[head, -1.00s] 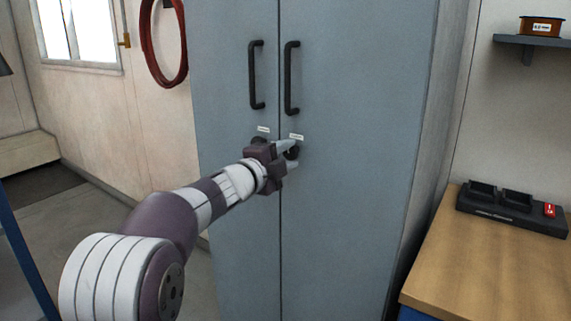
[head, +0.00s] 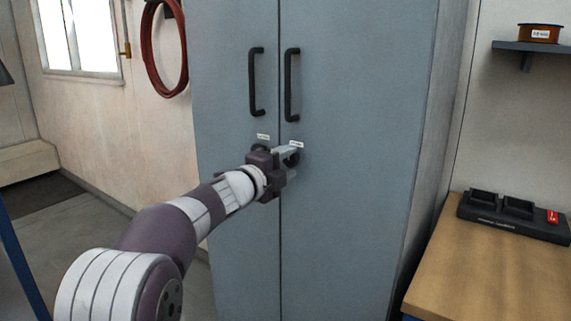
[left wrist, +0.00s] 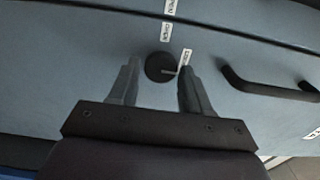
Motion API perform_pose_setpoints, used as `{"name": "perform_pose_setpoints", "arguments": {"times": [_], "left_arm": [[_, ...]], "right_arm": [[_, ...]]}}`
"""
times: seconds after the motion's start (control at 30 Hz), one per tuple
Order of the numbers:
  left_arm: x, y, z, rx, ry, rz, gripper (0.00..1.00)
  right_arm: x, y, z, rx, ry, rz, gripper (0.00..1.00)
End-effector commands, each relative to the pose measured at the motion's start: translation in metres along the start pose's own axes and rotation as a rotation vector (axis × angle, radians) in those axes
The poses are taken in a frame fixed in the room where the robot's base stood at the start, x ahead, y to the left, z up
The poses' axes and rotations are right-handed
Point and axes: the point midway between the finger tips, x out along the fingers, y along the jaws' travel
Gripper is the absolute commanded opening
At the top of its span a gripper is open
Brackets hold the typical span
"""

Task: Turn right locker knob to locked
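The right locker knob (head: 292,159) is a small dark round knob on the right door of the grey-blue locker (head: 350,220), below its handle and small white label. My left gripper (head: 288,164) is at this knob and partly covers it. The fingers are apart, with a gap on each side of the knob. The left door's knob (head: 259,148) is partly hidden behind my gripper. My right gripper is not in view.
Two black vertical handles (head: 291,85) (head: 256,82) stand above the knobs. A wooden bench (head: 490,270) with a black charger tray (head: 512,216) is at the right. A red hose coil (head: 148,60) hangs on the left wall. The door below the gripper is clear.

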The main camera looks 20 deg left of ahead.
Motion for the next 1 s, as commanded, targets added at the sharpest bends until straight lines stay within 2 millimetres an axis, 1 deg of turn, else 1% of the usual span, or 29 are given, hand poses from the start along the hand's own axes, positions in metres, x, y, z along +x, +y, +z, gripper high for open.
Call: {"name": "perform_pose_setpoints", "arguments": {"times": [0.3, 0.4, 0.47, 0.57, 0.6, 0.7, 0.8, 0.9, 1.0], "left_arm": [[-0.001, 0.0, 0.0, -0.001, 0.0, -0.001, 0.64], [-0.008, 0.0, 0.0, -0.001, 0.0, -0.001, 0.64], [-0.018, -0.001, 0.0, -0.001, -0.001, -0.001, 0.64], [-0.044, -0.001, 0.001, 0.0, -0.004, -0.001, 0.64], [-0.056, -0.001, 0.0, 0.001, -0.003, -0.002, 0.64], [-0.083, -0.001, 0.001, -0.001, -0.004, 0.0, 0.64], [-0.105, 0.0, 0.0, 0.0, -0.003, 0.0, 0.64], [-0.119, -0.001, 0.001, 0.0, -0.001, -0.001, 0.64], [-0.126, 0.0, 0.0, 0.0, -0.001, 0.001, 0.64]], "right_arm": [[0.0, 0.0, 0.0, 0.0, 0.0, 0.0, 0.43], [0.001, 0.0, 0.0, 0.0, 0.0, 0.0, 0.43], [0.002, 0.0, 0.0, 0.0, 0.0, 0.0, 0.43], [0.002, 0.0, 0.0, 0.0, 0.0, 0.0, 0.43], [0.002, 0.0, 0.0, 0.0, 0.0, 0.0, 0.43], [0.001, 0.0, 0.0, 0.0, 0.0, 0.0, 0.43], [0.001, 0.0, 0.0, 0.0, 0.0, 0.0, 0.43], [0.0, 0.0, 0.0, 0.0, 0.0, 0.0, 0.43], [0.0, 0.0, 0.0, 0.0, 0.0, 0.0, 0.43]]}}
